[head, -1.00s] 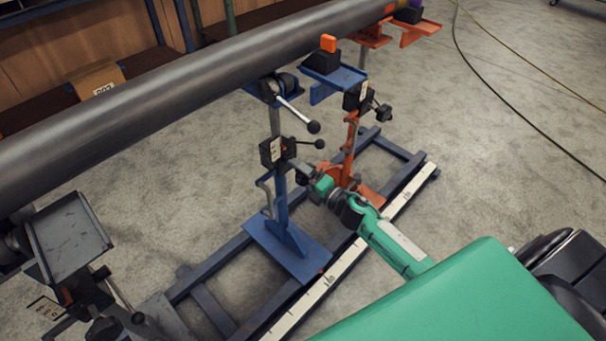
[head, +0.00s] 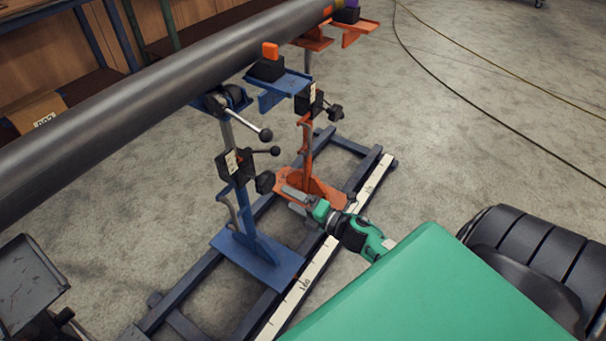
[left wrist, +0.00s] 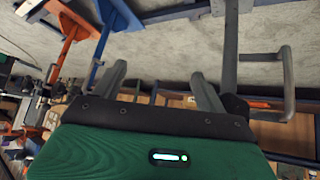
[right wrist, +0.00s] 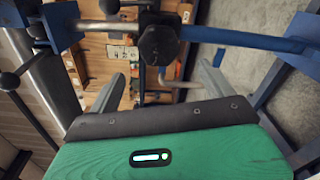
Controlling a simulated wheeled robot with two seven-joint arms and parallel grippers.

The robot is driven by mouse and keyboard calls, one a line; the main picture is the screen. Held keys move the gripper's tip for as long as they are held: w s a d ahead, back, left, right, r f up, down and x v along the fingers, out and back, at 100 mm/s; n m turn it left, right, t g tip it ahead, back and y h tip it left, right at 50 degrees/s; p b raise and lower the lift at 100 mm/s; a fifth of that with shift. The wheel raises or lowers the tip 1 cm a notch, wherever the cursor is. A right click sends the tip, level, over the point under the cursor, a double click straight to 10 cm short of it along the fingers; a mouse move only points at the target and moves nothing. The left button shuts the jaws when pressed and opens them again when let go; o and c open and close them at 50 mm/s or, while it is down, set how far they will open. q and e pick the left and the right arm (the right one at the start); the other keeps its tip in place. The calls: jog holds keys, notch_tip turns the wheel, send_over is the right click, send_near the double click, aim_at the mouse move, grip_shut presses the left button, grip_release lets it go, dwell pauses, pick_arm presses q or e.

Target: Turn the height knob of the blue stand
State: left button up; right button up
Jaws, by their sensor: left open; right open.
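The blue stand (head: 245,215) stands on the blue rail frame under the pipe, with a labelled dark clamp box on its post. Its dark height knob (head: 265,182) sticks out to the right of that box. My right gripper (head: 290,197) is open just right of and below the knob in the head view. In the right wrist view the knob (right wrist: 158,45) shows ahead of the open fingers, between their lines; I see no contact. My left gripper (left wrist: 161,85) is open and empty in the left wrist view and out of the head view.
The grey pipe (head: 130,105) runs above the stands. An orange stand (head: 306,160) stands close behind my right gripper. Lever handles with ball ends (head: 265,134) stick out above the knob. A grey tray (head: 28,280) is at the lower left. Floor at right is open, with cables.

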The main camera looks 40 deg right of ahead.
jog(key=shift+v, duration=1.4)
